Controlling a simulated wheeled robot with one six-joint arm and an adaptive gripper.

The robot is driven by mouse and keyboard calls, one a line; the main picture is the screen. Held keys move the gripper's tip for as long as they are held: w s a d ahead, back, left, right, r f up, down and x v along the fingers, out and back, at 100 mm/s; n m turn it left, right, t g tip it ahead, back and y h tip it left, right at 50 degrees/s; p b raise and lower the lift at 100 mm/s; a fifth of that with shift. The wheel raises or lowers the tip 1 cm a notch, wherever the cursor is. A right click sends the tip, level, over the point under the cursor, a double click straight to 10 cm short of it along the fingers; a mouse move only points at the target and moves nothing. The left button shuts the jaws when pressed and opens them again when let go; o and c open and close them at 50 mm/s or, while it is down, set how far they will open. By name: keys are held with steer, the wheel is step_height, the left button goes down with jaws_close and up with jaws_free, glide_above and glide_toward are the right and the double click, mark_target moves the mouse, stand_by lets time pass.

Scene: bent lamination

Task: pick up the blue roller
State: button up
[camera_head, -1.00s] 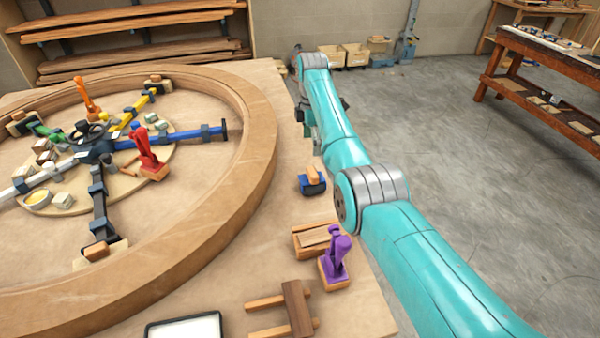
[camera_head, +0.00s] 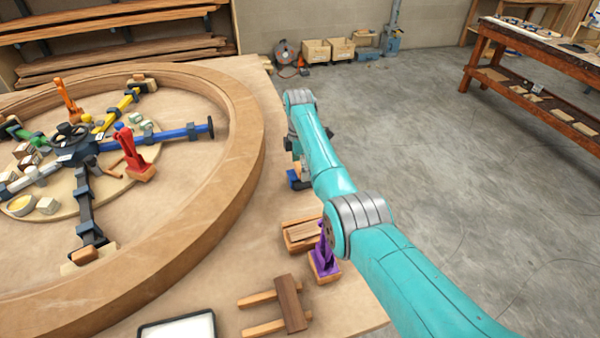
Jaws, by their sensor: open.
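The blue roller (camera_head: 294,180), a small blue piece that showed a wooden top earlier, lies on the wooden table to the right of the large curved ring. My arm covers much of it now. My gripper (camera_head: 289,144) shows only as a small dark part at the left of the teal arm's far end, just above and behind the roller in the picture. It is open. I cannot tell whether it touches the roller, since the fingertips are mostly hidden by the arm.
A wooden box (camera_head: 301,234) and a purple clamp (camera_head: 323,255) stand close to my arm. The curved wooden ring (camera_head: 235,170) rises to the left. A wooden frame tool (camera_head: 290,303) and a white tray (camera_head: 180,328) lie at the front. Open floor lies right.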

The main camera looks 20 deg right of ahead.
steer(key=c, duration=1.4)
steer(key=shift+o, duration=0.2)
steer(key=shift+r, duration=0.15)
step_height(320, 180, up, 10)
steer(key=shift+f, duration=0.1)
steer(key=o, duration=0.7)
steer(key=c, duration=0.5)
